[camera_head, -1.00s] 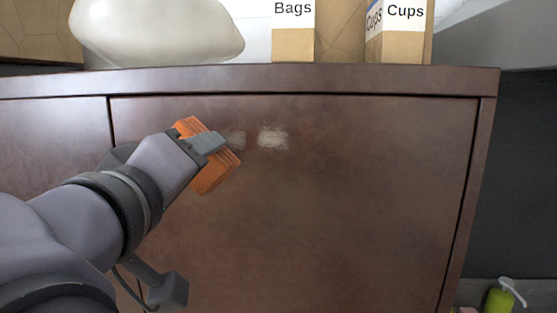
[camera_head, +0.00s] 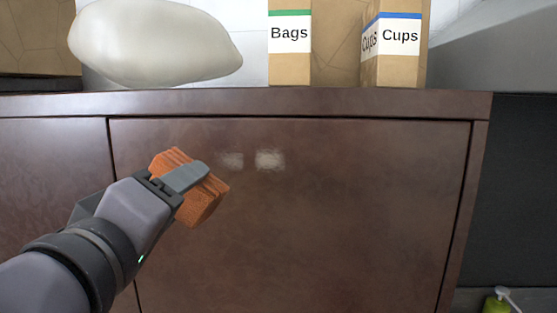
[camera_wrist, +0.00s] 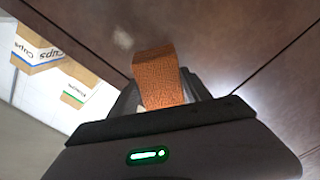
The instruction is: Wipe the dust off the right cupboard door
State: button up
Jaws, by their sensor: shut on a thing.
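The right cupboard door (camera_head: 330,220) is dark reddish-brown and closed. Two pale dust patches show near its top: a fainter one (camera_head: 231,160) and a brighter one (camera_head: 270,159) to its right. My gripper (camera_head: 188,180) is shut on an orange sponge (camera_head: 206,204), at the door's upper left. The sponge is just left of and below the dust patches; I cannot tell whether it touches the door. In the wrist view the sponge (camera_wrist: 160,78) sits between the fingers, and a pale dust patch (camera_wrist: 123,38) shows on the door beyond it.
On the counter (camera_head: 300,103) above stand a large off-white sack (camera_head: 155,45), a "Bags" box (camera_head: 290,65) and a "Cups" box (camera_head: 398,62). A green pump bottle (camera_head: 496,303) is at the lower right. The door's middle and right are clear.

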aim_at(178, 165)
jog(key=r+p, duration=0.1)
jog(key=r+n+p, duration=0.1)
jog(key=p, duration=0.1)
jog(key=r+p, duration=0.1)
jog(key=shift+w+a+n, duration=0.2)
jog(key=shift+a+n, duration=0.05)
jog(key=shift+n, duration=0.05)
jog(key=n+p, duration=0.1)
jog(key=p, duration=0.3)
jog(key=shift+w+r+n, duration=0.1)
jog(key=shift+n, duration=0.2)
jog(key=n+p, duration=0.1)
jog(key=p, duration=0.1)
jog(key=n+p, duration=0.1)
jog(key=p, duration=0.2)
jog(key=shift+d+n+p, duration=0.3)
jog(key=shift+n+p, duration=0.05)
jog(key=shift+n, duration=0.05)
jog(key=shift+d+f+n+p, duration=0.35)
jog(key=shift+n+p, duration=0.25)
jog(key=shift+p, duration=0.4)
jog(key=shift+w+d+f, duration=0.1)
jog(key=shift+w+f, duration=0.1)
jog(key=shift+w, duration=0.3)
jog(key=w+p, duration=0.2)
jog(key=w, duration=0.3)
jog(key=shift+d+f, duration=0.1)
jog(key=shift+w+d+b, duration=0.1)
jog(key=shift+w+b, duration=0.55)
jog(key=shift+w, duration=0.35)
